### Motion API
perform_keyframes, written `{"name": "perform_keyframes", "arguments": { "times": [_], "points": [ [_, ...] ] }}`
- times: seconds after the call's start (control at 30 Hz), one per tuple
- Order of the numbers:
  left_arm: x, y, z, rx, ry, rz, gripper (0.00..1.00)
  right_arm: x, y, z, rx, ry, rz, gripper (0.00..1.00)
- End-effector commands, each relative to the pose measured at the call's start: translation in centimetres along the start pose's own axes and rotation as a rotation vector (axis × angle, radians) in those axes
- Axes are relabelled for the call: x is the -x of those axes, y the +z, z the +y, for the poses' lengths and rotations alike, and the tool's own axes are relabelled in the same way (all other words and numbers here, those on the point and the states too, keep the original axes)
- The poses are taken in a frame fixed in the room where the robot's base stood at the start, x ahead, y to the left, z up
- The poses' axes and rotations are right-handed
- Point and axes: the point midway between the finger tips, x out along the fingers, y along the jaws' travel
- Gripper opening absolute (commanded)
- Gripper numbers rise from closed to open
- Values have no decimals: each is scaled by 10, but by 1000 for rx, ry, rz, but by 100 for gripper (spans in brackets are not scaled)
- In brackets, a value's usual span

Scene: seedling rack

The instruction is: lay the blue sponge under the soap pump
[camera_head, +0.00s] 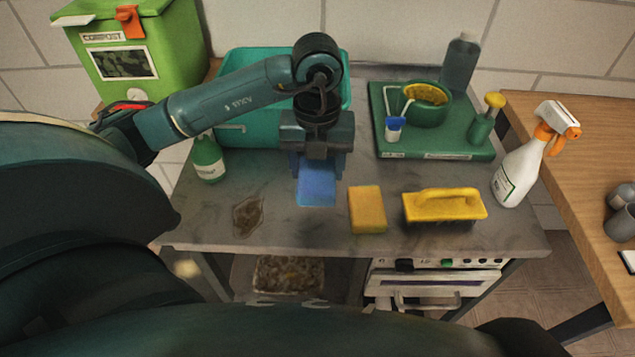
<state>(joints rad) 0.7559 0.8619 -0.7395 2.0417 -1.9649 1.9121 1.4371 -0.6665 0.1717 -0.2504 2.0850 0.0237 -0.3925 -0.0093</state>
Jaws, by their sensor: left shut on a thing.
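My left gripper (318,168) points down over the middle of the counter, in front of the teal basin. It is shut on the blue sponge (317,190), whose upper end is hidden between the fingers. I cannot tell whether the sponge touches the counter. A green bottle with a yellow pump top, which looks like the soap pump (480,128), stands upright at the right end of the green tray (440,154). It is well to the right of my left gripper. My right gripper is not in view.
A yellow sponge (367,210) and a yellow-handled brush (444,206) lie right of the blue sponge. A white spray bottle (519,172) stands at the right edge. A green bottle (208,160) and a brown stain (248,215) are left. The teal basin (252,135) is behind.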

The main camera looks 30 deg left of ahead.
Motion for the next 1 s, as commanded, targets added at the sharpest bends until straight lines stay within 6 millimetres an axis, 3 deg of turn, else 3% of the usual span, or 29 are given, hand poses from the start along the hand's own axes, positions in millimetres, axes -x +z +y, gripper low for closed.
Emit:
{"name": "perform_keyframes", "arguments": {
  "times": [0.13, 0.33, 0.47, 1.0],
  "points": [
    [18, 1, 0, 2, -2, -1, 37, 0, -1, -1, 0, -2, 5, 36],
    [24, 0, 0, -22, 0, 0, 37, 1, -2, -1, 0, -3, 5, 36],
    [26, -1, -3, -153, -2, -1, 37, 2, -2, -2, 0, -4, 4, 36],
    [45, -10, -25, -1418, -9, -15, 37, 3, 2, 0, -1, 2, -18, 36]
  ]
}}
